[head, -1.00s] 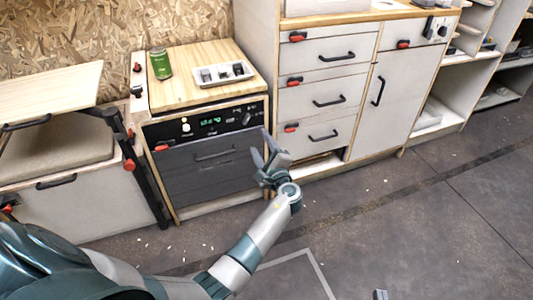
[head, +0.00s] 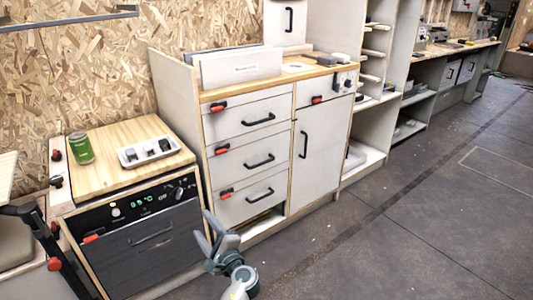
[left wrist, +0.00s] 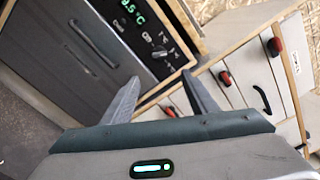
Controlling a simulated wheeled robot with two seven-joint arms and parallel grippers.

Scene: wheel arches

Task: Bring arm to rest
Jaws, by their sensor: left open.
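My left gripper (head: 209,236) is in the lower middle of the head view, in front of the cabinets near the right edge of the oven (head: 150,240). Its two fingers are apart with nothing between them. In the left wrist view the open fingers (left wrist: 160,95) point toward the oven's control panel and the cabinet beside it. I cannot see whether the fingers touch anything. My right gripper is not in view.
A green can (head: 81,148) and a white tray (head: 149,152) with small items stand on the wooden top above the oven. The drawer cabinet (head: 250,160) stands to its right. Open floor (head: 400,230) lies at the right.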

